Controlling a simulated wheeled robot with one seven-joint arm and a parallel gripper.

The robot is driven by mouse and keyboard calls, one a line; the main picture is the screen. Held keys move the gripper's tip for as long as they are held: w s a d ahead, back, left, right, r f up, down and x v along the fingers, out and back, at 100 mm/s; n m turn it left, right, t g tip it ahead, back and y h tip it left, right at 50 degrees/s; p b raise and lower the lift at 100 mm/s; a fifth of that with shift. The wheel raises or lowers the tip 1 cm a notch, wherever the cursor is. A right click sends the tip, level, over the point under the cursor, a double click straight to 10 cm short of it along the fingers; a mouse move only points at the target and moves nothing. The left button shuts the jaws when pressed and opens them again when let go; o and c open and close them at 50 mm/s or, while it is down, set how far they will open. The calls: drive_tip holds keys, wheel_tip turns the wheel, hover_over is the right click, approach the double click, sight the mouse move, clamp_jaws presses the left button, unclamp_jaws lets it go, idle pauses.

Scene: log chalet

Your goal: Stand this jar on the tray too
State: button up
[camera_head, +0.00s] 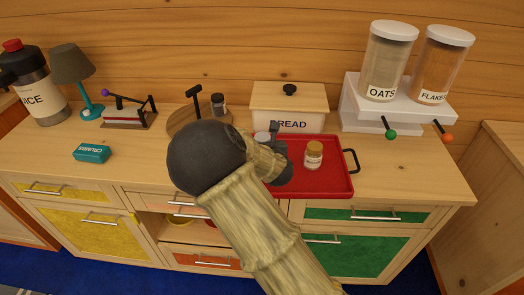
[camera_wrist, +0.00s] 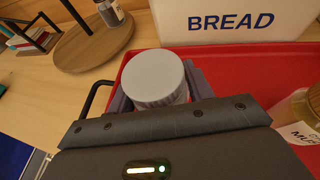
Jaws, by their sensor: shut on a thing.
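My gripper (camera_head: 279,160) is shut on a jar with a pale grey lid (camera_head: 262,138). In the wrist view the lid (camera_wrist: 157,78) shows between the two fingers, and most of the jar's body is hidden by the gripper. The jar looks upright, over the left part of the red tray (camera_head: 335,182); I cannot tell whether its base touches the tray. The tray's red surface also shows in the wrist view (camera_wrist: 225,68). A second jar with a tan lid (camera_head: 314,155) stands on the tray, right of my gripper; part of it shows at the wrist view's right edge (camera_wrist: 298,108).
The bread box (camera_head: 289,100) stands right behind the tray. A round wooden stand (camera_head: 181,119) with a dark-lidded jar (camera_head: 218,103) is at the left. A white riser (camera_head: 365,109) with oats and flakes canisters is at the right. The counter right of the tray is clear.

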drive_tip(key=shift+f, duration=1.5)
drive_tip(key=shift+f, duration=0.15)
drive_tip(key=o, duration=1.1)
drive_tip(key=v, duration=1.2)
drive_tip(key=shift+d, duration=0.1)
